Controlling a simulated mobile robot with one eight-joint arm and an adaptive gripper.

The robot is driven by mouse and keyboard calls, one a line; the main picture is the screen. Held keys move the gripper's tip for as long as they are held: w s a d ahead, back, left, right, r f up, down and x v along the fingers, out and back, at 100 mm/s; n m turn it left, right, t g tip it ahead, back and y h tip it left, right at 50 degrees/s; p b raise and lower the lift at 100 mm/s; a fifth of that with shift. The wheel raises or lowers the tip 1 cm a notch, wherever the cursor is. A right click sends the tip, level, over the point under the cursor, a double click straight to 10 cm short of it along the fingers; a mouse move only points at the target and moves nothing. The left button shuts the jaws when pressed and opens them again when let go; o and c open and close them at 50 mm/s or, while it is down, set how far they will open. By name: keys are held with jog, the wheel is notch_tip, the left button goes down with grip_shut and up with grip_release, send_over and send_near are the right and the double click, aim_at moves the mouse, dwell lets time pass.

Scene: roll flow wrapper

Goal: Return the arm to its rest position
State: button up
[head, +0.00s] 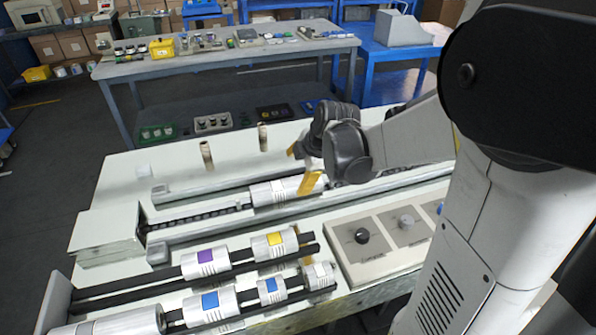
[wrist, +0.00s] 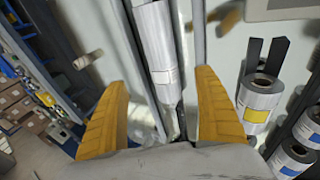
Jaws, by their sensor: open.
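My gripper (head: 309,169) has yellow fingers and is over the middle of the white machine table in the head view. In the wrist view the two fingers of my gripper (wrist: 158,105) stand wide apart with nothing between their tips. A silver-white roll with a pale label (head: 272,192) lies in the machine's channel just by the fingers. The same roll (wrist: 153,40) shows ahead of the gap between the fingers in the wrist view. Whether a finger touches it I cannot tell. My arm reaches in from the right.
Labelled rolls, one with a yellow mark (head: 274,243) and one with a purple mark (head: 205,262), sit on a dark-railed rack at the front. A control panel with knobs (head: 380,240) is to the right. Two brown cylinders stand behind the channel. A grey table (head: 225,58) stands further back.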

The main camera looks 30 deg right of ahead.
dwell(0.3)
jog(key=s+a+r+m, duration=0.3)
jog(key=s+a+m, duration=0.3)
jog(key=s+m, duration=0.2)
jog(key=s+a+r+m+t, duration=0.1)
jog(key=s+a+r+m, duration=0.3)
jog(key=s, duration=0.5)
jog(key=shift+s+a+m+h, duration=0.3)
jog(key=shift+a+m, duration=1)
jog(key=shift+m, duration=0.6)
